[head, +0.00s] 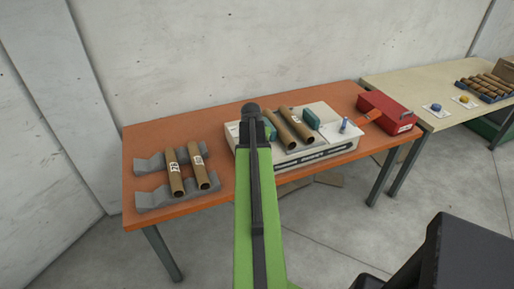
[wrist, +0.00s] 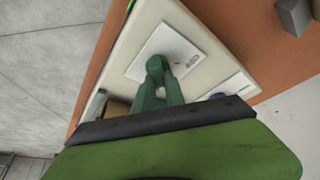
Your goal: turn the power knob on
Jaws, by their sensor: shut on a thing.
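The winder (head: 318,155) is a cream, box-shaped machine on the orange table. In the wrist view, my gripper (wrist: 156,68) has its green fingers together over a white plate (wrist: 152,48) on the winder's top. The fingers are shut on what I take to be the power knob, which they hide almost wholly. A small printed mark shows on the plate to the right of the fingertips. In the head view my green arm reaches over the left end of the winder and hides the fingertips there.
Two brown tubes (head: 288,128) lie across the winder, near a green block (head: 311,118). A blue upright piece (head: 344,125) stands at its right end. Two more tubes (head: 174,173) rest on grey cradles (head: 150,163) at left. A red box (head: 388,112) stands at right.

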